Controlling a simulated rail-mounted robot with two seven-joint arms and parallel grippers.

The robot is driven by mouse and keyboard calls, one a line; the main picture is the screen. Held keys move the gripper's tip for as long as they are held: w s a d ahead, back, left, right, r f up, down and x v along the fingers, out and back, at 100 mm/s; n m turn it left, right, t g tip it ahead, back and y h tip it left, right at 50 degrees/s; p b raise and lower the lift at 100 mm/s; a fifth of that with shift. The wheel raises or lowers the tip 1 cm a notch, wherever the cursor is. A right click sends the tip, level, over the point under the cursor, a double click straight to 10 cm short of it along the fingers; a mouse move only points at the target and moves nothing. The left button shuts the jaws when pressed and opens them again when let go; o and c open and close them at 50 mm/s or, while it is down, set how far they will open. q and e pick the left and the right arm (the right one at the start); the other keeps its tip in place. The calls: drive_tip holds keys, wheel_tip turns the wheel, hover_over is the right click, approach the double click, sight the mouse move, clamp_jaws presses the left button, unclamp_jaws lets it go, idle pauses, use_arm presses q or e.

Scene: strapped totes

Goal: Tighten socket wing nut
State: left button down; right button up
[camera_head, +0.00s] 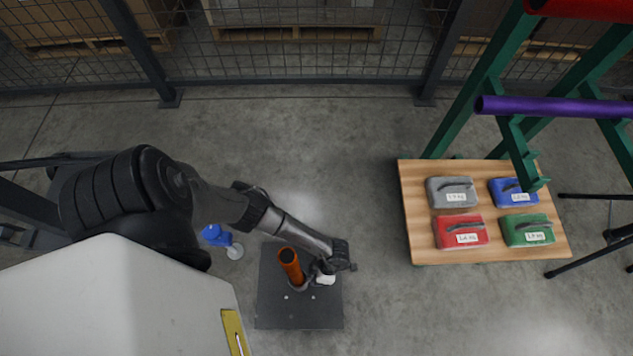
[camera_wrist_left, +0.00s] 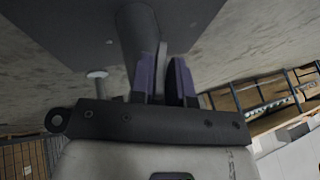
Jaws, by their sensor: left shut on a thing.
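An orange post (camera_head: 290,265) stands up from a socket on a dark square base plate (camera_head: 300,312) on the floor. My left arm reaches over the plate, and its gripper (camera_head: 311,278) is low beside the post on its right. In the left wrist view the grey socket tube (camera_wrist_left: 139,32) rises next to the purple-padded fingers of my left gripper (camera_wrist_left: 163,78). The fingers are shut on a thin grey piece, the wing nut (camera_wrist_left: 161,58), at the side of the tube. Its far end is partly hidden by the fingers. My right gripper is not in view.
A blue-and-white object (camera_head: 222,238) stands left of the plate. A wooden board (camera_head: 412,210) with grey, blue, red and green labelled weights lies to the right, beside a green frame (camera_head: 490,75) with a purple bar (camera_head: 550,107). A mesh fence (camera_head: 300,62) runs behind. The floor between plate and board is clear.

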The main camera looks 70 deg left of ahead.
use_arm(q)
drive_tip(key=shift+w+a+f+m+g+h, duration=0.1)
drive_tip(key=shift+m+g+h, duration=0.3)
drive_tip(key=shift+h, duration=0.6)
drive_tip(key=shift+a+f+m+g+h, duration=0.1)
drive_tip(key=shift+g+h, duration=0.5)
drive_tip(key=shift+h, duration=0.4)
drive_tip(key=c, duration=1.2)
unclamp_jaws()
drive_tip(key=shift+c, duration=0.2)
drive_tip(key=p+v, duration=0.4)
drive_tip(key=v, duration=1)
drive_tip(key=shift+p, duration=0.3)
drive_tip(key=shift+f, duration=0.1)
